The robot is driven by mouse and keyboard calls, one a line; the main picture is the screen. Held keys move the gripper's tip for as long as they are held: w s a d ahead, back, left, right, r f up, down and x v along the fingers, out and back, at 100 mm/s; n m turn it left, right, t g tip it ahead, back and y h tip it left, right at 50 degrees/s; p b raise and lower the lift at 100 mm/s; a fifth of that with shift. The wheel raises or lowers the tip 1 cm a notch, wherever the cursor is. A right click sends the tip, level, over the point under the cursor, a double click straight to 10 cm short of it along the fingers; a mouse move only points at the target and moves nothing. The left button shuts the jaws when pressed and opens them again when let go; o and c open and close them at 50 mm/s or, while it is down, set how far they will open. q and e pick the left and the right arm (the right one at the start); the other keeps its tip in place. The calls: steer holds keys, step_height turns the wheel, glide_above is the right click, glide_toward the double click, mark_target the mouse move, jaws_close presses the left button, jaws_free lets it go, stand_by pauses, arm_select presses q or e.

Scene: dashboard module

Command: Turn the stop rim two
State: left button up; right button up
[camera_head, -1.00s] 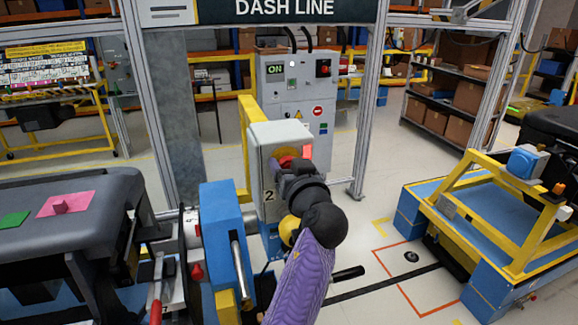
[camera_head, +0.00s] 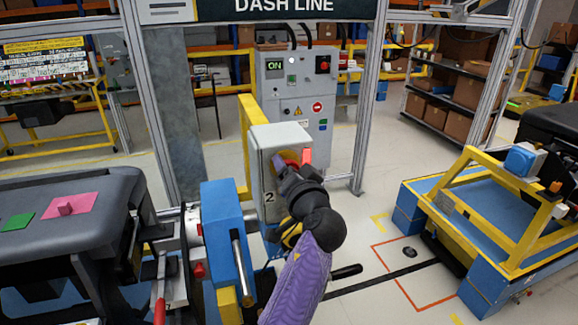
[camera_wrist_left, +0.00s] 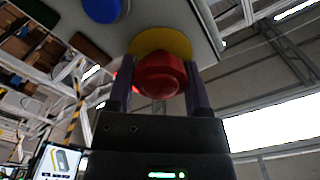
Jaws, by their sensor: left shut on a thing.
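The grey stop box marked 2 (camera_head: 268,190) stands on a yellow post in the middle of the head view. Its red stop rim shows in the left wrist view (camera_wrist_left: 158,74), in front of a yellow disc (camera_wrist_left: 160,42). My left gripper (camera_wrist_left: 157,85) has one finger on each side of the red rim and is shut on it. In the head view my left gripper (camera_head: 288,165) reaches the front face of the box and hides most of the rim. A blue button (camera_wrist_left: 102,8) sits on the same box face. My right gripper is not in view.
A blue and yellow cart (camera_head: 500,215) stands at the right. A dark dashboard module (camera_head: 75,215) is at the left, beside a blue block (camera_head: 225,235). A grey control cabinet (camera_head: 295,95) stands behind the box.

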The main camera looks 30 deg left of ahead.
arm_select(q)
steer(key=shift+m, duration=0.4)
steer(key=o, duration=1.3)
